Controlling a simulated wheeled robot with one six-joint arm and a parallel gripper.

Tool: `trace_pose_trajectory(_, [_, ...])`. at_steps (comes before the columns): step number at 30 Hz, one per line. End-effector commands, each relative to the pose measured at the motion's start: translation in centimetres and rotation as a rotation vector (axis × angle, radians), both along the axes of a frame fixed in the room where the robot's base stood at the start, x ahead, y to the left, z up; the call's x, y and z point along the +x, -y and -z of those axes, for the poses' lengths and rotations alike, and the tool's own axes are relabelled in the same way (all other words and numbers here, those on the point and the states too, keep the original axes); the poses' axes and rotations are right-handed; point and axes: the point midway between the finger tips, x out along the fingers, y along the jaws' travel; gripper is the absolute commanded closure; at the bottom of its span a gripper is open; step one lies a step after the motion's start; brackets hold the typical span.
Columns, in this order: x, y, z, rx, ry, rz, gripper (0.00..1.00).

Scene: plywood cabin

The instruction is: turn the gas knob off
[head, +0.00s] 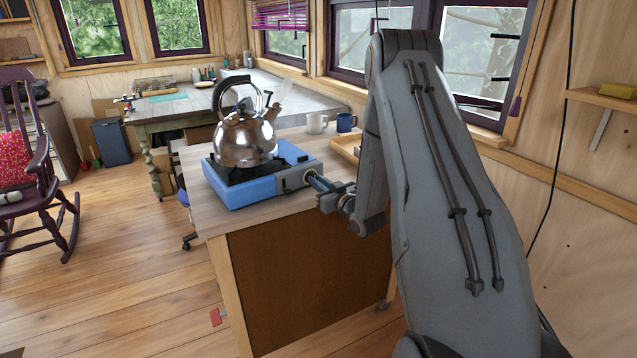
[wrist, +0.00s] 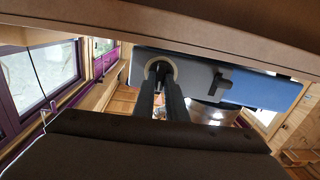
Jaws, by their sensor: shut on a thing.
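A blue camping gas stove (head: 240,192) with a grey front panel stands on the wooden counter. A shiny metal kettle (head: 247,142) with a black handle sits on its burner, with a faint whitish wisp near its spout. My gripper (head: 312,178) reaches the panel's right end from the right. In the wrist view the gripper's fingers (wrist: 160,80) are closed on the dark gas knob (wrist: 161,67), which has a pale ring around it. The fingers hide most of the knob, so its angle is unclear. I cannot make out a flame under the kettle.
A dark lever (wrist: 222,80) sits on the panel beside the knob. A white mug (head: 317,124) and a blue mug (head: 346,122) stand behind the stove, near a wooden tray (head: 344,147). The counter edge (wrist: 200,32) runs close to my gripper.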

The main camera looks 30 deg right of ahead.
Motion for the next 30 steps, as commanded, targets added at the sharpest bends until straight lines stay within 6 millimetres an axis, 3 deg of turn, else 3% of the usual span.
trace_pose_trajectory(2, [0.0, -0.6, 0.1, 0.024, -0.006, -0.013, 1.0])
trace_pose_trajectory(3, [0.0, -0.7, 0.1, 0.024, -0.006, -0.013, 0.84])
trace_pose_trajectory(6, [0.0, -0.5, 0.1, 0.022, -0.007, -0.011, 0.67])
trace_pose_trajectory(17, [-0.3, 0.0, 0.2, 0.021, -0.007, -0.002, 0.67])
trace_pose_trajectory(30, [-3.4, 0.3, 0.0, 0.021, -0.007, -0.003, 0.67])
